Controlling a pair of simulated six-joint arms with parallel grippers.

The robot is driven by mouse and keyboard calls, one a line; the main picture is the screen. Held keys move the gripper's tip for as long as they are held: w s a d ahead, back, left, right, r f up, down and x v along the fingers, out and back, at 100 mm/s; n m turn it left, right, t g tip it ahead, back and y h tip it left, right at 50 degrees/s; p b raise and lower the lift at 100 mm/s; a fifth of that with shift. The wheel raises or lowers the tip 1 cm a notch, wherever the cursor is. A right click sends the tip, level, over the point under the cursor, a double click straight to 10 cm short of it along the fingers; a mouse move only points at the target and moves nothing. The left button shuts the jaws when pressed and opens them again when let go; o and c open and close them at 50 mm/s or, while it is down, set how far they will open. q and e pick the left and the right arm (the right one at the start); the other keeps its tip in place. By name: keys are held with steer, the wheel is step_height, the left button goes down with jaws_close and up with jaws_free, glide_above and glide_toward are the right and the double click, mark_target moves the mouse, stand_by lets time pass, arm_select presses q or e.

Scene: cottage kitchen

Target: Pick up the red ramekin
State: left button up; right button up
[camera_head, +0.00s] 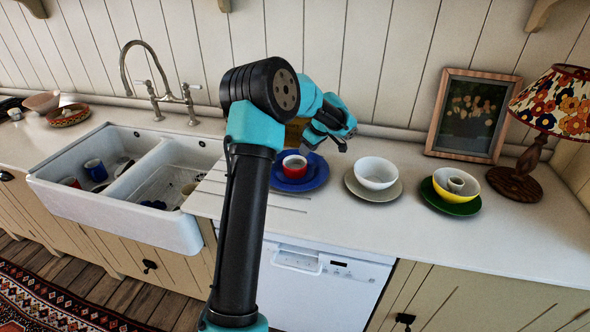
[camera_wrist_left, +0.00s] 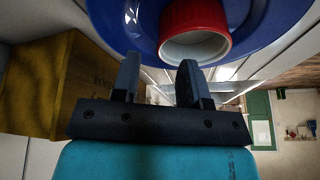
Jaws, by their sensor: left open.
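The red ramekin (camera_head: 294,166), with a white inside, stands on a blue plate (camera_head: 318,176) on the counter, in the middle of the head view. In the left wrist view the ramekin (camera_wrist_left: 196,30) is at the top, over the blue plate (camera_wrist_left: 258,20). My left gripper (camera_head: 336,132) is above and just behind the plate, to the right of the ramekin in the head view. In the left wrist view its two fingers (camera_wrist_left: 158,78) are apart with nothing between them, and the ramekin lies beyond their tips. My right gripper is in neither view.
A white bowl (camera_head: 376,172) on a beige plate and a yellow bowl (camera_head: 457,183) on a green plate stand to the right. A wooden box (camera_wrist_left: 65,85) is beside the gripper. A lamp (camera_head: 545,115), picture frame (camera_head: 474,115) and sink (camera_head: 120,212) flank the area. The front counter is clear.

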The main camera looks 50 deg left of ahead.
mark_target(299, 163)
arm_select(q)
steer(key=shift+x, duration=2.55)
steer(key=shift+s+a, duration=0.1)
steer(key=shift+s, duration=0.1)
steer(key=shift+c, duration=0.2)
jaws_close()
